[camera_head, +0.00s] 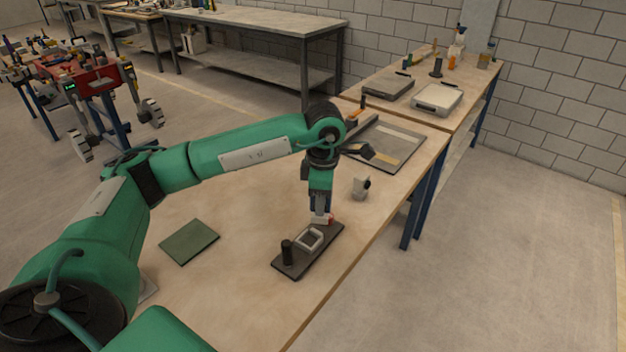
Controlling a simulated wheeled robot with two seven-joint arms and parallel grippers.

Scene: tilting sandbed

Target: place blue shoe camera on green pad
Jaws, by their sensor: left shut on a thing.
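The green pad (189,242) lies flat and bare on the wooden table, left of my left gripper. My left gripper (321,214) points down over the far end of a dark plate and is shut on a small white and red thing (328,219); its jaws hide part of it. I cannot tell whether this thing touches the plate. A small white camera-like block with a dark round part (361,187) stands on the table, to the right of and behind the gripper. I make out no blue mark on either thing. My right gripper is not in view.
The dark plate (292,263) carries a black post (287,252) and a pale square frame (309,239). A grey tray (399,139) lies at the back. The table's right edge is near the plate. The table around the green pad is clear.

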